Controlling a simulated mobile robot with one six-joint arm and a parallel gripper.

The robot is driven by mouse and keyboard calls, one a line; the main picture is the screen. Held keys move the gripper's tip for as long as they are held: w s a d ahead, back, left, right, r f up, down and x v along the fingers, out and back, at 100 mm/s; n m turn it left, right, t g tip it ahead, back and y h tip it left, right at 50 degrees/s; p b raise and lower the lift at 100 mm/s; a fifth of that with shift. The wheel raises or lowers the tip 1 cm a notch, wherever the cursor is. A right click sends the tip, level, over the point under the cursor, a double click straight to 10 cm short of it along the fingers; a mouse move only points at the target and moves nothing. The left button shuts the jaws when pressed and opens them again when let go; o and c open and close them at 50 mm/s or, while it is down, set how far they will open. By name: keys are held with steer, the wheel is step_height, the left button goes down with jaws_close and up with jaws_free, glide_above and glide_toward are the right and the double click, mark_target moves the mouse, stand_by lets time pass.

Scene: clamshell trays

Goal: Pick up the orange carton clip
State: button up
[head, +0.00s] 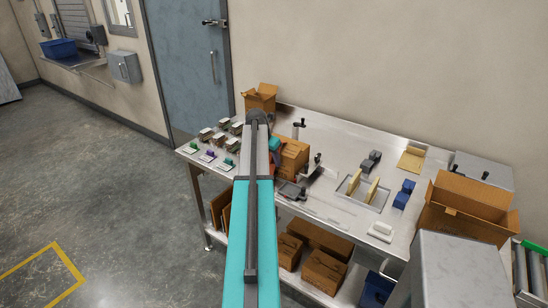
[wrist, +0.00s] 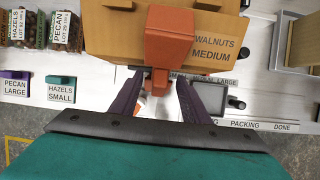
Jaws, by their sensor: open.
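The orange carton clip (wrist: 168,38) sits on the near side of a brown carton (wrist: 115,32) labelled WALNUTS MEDIUM. Its narrower lower end hangs down below the carton's edge in the wrist view. My gripper (wrist: 160,80) is open, with one dark purple finger on each side of that lower end. I cannot tell whether either finger touches the clip. In the head view the carton (head: 294,152) stands on the steel table beside my arm, and my arm covers most of the clip's area.
Labelled small packs, including HAZELS and PECAN (wrist: 67,30), stand at the left of the wrist view. Green and purple clips (wrist: 61,79) lie by their labels. A tray with upright tan pieces (head: 359,191) and an open cardboard box (head: 465,206) are to the right on the table (head: 325,210).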

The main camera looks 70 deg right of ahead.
stand_by(0.5)
steer(key=c, duration=0.8)
steer(key=shift+r, duration=0.2)
steer(key=shift+r+b, duration=0.9)
steer(key=shift+r, duration=0.55)
steer(key=s+a+r+b, duration=0.1)
steer(key=a+b, duration=0.3)
steer(key=a, duration=1.2)
steer(key=shift+s+r, duration=0.3)
steer(key=shift+s, duration=0.2)
